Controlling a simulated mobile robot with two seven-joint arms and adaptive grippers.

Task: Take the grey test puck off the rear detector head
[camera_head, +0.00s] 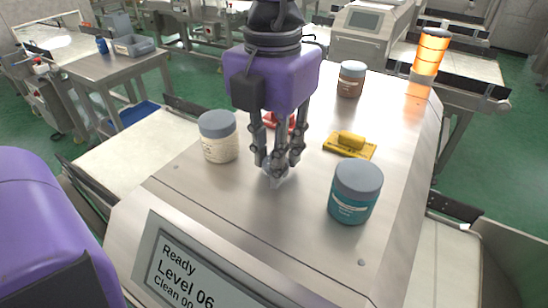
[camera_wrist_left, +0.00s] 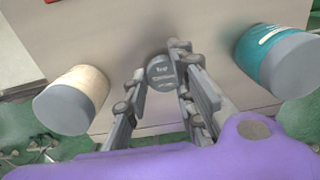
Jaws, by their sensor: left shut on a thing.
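My left gripper (camera_head: 277,165) points down over the steel top of the detector head (camera_head: 230,205) in front of me. Its fingers are shut on the grey test puck (camera_head: 276,171), a small round disc with printed text. In the left wrist view the puck (camera_wrist_left: 160,73) shows its face between the fingertips (camera_wrist_left: 163,80). The puck is low over the steel top, where a reflection shows below it; I cannot tell whether it touches. Another detector head (camera_head: 368,24) with a display stands farther back. My right gripper is not in view.
A cream jar (camera_head: 218,143) stands left of the gripper and a teal jar (camera_head: 354,196) to the right. A yellow tool (camera_head: 350,146), a red object (camera_head: 270,119) and a brown jar (camera_head: 351,80) are farther back. An orange beacon (camera_head: 430,55) stands at the back right.

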